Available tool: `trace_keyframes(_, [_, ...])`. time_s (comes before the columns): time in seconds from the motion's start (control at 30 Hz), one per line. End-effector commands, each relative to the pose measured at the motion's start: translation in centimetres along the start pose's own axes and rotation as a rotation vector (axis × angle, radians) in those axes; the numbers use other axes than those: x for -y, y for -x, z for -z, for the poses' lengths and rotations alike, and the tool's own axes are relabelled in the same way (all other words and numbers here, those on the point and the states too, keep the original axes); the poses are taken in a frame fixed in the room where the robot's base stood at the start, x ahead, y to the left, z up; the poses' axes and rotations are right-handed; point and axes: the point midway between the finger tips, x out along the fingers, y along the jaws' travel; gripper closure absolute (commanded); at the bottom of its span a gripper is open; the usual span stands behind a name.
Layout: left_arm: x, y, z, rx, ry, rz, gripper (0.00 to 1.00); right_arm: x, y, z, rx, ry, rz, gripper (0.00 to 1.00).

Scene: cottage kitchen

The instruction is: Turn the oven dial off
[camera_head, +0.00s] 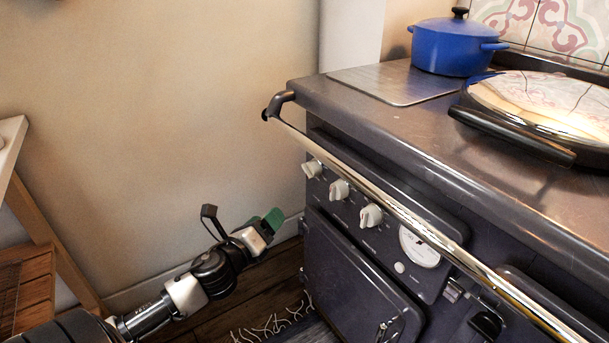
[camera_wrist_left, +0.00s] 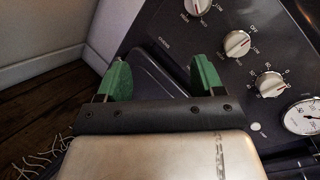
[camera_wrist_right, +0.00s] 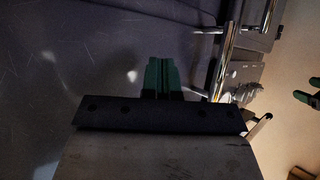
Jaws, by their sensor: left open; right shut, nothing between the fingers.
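Three cream dials sit in a row on the dark stove's front panel: the far dial (camera_head: 312,168), the middle dial (camera_head: 339,189) and the near dial (camera_head: 371,215). My right gripper (camera_wrist_right: 161,76) is shut and empty, outside the head view.
A shiny rail (camera_head: 400,218) runs in front of the panel above the dials. A round gauge (camera_head: 419,246) is right of them, with an oven door (camera_head: 350,275) below. A blue pot (camera_head: 452,48) and round lid (camera_head: 545,100) are on top. Floor left of the stove is open.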

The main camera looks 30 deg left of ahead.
Motion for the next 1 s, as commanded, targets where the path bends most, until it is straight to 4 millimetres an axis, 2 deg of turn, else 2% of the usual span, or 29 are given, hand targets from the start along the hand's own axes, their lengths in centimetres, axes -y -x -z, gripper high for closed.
trace_keyframes(0.03, [0.6, -1.3, -1.8, -0.01, -0.215, 0.094, 0.33, 0.2, -0.1, 1.2, -0.067, 0.0, 0.005, 1.0])
trace_keyframes(0.1, [1.4, -2.4, -3.2, -0.027, -0.482, 0.207, 0.33, 0.4, -0.1, 2.7, -0.152, 0.0, 0.01, 1.0])
trace_keyframes(0.2, [1.9, -3.3, -4.6, -0.047, -0.762, 0.32, 0.33, 0.6, 0.0, 4.2, -0.24, 0.0, 0.014, 1.0])
trace_keyframes(0.3, [2.1, -3.7, -5.3, -0.063, -0.935, 0.388, 0.33, 0.7, 0.2, 5.1, -0.293, -0.001, 0.018, 1.0])
trace_keyframes(0.4, [2.2, -3.9, -5.6, -0.07, -1.021, 0.423, 0.33, 0.7, 0.3, 5.5, -0.321, -0.001, 0.019, 1.0])
trace_keyframes(0.57, [2.5, -4.7, -5.5, -0.071, -1.048, 0.436, 0.33, 0.8, 0.3, 5.7, -0.332, -0.001, 0.02, 1.0])
trace_keyframes(1.0, [4.3, -9.7, -4.2, -0.069, -1.04, 0.432, 0.33, 0.6, 0.3, 4.9, -0.269, 0.0, 0.016, 1.0])
